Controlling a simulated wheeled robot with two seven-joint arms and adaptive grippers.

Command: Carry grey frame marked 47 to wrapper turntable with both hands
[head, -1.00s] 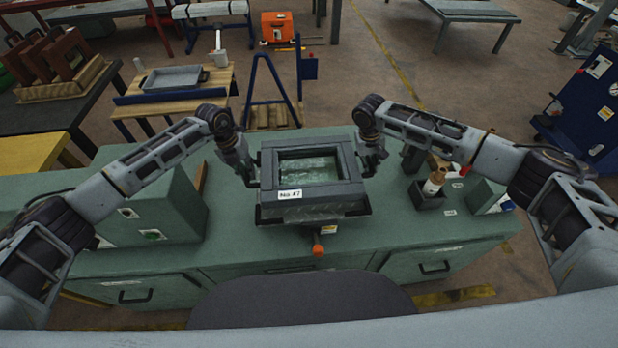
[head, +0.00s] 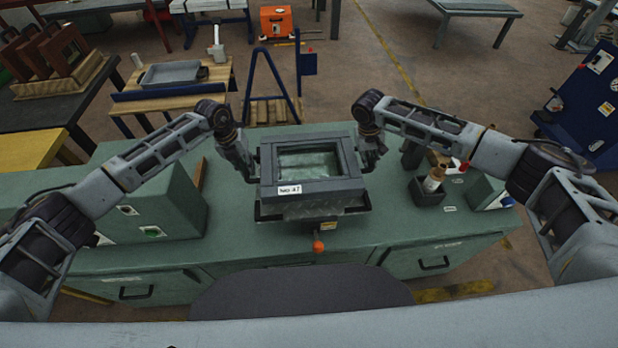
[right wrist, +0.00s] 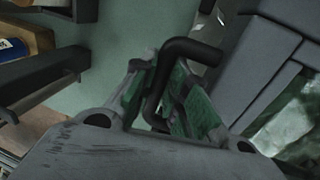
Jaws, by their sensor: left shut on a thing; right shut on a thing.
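The grey frame with a white label reading No. 47 (head: 345,186) is level between my two grippers in the head view. It is just above a dark stand (head: 325,209) with an orange knob on the bench. My left gripper (head: 251,173) is shut at the frame's left side, its exact hold small in view. My right gripper (head: 365,163) is shut on the handle at the frame's right side. In the right wrist view, the black bent handle (right wrist: 190,48) passes between the green-padded fingers of my right gripper (right wrist: 165,88). I cannot tell which thing is the wrapper turntable.
A green box (head: 150,205) stands on the bench's left. A bottle in a dark holder (head: 428,194) stands at the right. Behind are a wooden table with a grey tray (head: 172,73), a blue trestle (head: 268,90) and a blue cabinet (head: 590,110). Floor lies between.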

